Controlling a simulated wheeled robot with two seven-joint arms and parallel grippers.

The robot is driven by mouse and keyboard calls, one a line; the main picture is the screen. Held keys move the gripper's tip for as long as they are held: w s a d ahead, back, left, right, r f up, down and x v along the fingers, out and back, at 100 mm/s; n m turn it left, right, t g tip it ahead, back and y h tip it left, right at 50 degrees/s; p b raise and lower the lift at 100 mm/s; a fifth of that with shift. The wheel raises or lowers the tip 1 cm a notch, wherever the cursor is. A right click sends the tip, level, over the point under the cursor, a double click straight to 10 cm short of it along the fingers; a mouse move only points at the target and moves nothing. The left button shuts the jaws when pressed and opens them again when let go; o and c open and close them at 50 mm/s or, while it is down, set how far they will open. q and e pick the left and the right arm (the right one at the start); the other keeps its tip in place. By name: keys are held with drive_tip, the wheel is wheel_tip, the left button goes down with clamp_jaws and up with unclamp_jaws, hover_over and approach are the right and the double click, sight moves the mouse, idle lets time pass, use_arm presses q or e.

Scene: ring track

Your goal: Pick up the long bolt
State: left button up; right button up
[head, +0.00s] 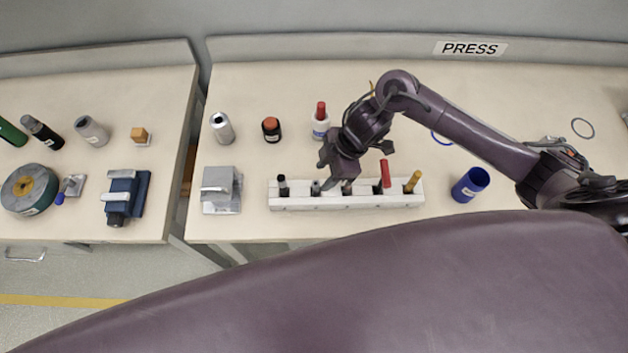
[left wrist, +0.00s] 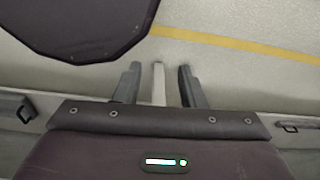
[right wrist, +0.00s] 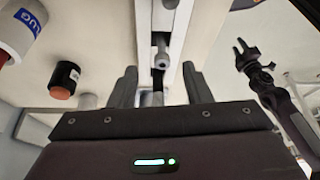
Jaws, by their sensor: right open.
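A white rack (head: 300,203) holds several upright pieces. A small grey piece (head: 315,187) stands in it near my right gripper; I cannot tell for sure which piece is the long bolt. My right gripper (head: 328,171) is open above the rack and hides part of it. In the right wrist view, a grey bolt-like piece (right wrist: 160,50) stands in the rack ahead of the open fingers, with a dark piece (right wrist: 158,92) closer, between them. Nothing appears held.
The rack also holds a red-handled piece (head: 385,174) and a yellow one (head: 412,182). A grey metal block (head: 221,190) stands left, a blue cup (head: 470,185) right. A black jar (head: 271,130) and a white bottle (head: 320,122) stand behind the rack.

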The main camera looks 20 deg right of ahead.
sight(317, 183)
drive_tip(key=shift+s+a+f+p, duration=0.4)
drive_tip(key=shift+a+f, duration=0.15)
drive_tip(key=shift+f, duration=0.2)
drive_tip(key=x, duration=0.4)
drive_tip(key=shift+w+p, duration=0.35)
drive_tip(key=shift+p, duration=0.05)
drive_tip(key=shift+f, duration=0.15)
drive_tip(key=shift+s, duration=0.1)
drive_tip(key=c, duration=0.8)
use_arm(q)
drive_tip(key=shift+s+r, duration=0.5)
drive_tip(key=shift+r, duration=0.3)
use_arm(e)
clamp_jaws()
